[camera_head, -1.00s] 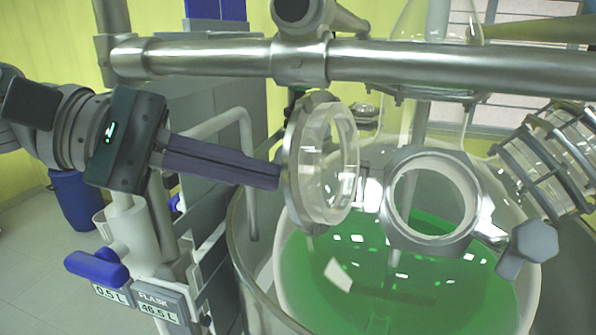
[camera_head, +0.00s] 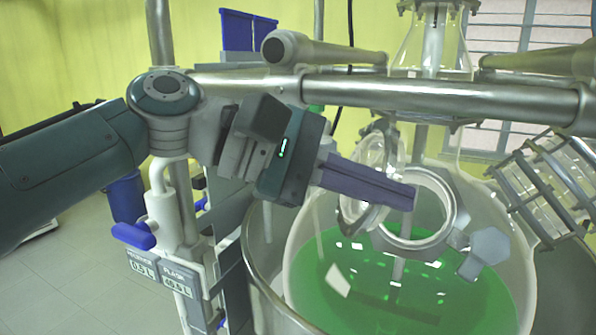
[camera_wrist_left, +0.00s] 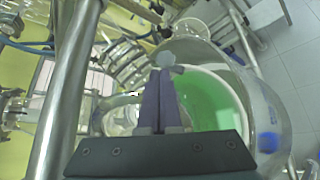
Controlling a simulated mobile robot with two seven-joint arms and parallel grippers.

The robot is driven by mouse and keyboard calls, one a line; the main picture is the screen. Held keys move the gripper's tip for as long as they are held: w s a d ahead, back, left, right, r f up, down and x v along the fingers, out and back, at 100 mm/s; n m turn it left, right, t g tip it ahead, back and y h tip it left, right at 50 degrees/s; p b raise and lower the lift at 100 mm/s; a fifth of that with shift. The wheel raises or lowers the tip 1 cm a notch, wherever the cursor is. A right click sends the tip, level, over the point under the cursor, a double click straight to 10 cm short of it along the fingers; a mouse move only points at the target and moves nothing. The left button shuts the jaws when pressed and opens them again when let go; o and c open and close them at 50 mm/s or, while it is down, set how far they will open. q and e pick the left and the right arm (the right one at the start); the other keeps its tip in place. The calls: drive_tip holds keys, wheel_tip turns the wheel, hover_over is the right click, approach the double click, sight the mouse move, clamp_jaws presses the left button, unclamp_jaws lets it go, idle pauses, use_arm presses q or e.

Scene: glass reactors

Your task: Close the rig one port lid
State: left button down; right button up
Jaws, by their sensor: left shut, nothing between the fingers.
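The round glass port lid (camera_head: 356,215) stands tilted at the left side of the port, its near edge overlapping the port's left rim in the head view. The port's metal ring (camera_head: 447,205) is open on the vessel's top, with green liquid below. My left gripper (camera_head: 412,196) is shut and empty. Its purple fingers lie across the lid and hide its middle, with the tips over the port opening; I cannot tell whether they touch the lid. In the left wrist view the shut fingers (camera_wrist_left: 163,75) point toward a grey hexagonal knob (camera_wrist_left: 165,60). My right gripper is not in view.
A thick metal rail (camera_head: 440,95) runs above the port. The grey hexagonal knob (camera_head: 490,245) sits right of the port. A caged glass part (camera_head: 545,185) stands at the far right.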

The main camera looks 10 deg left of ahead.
use_arm(q)
drive_tip(key=x, duration=0.4)
drive_tip(key=shift+s+r, duration=0.1)
drive_tip(key=shift+r, duration=0.05)
idle(1.1)
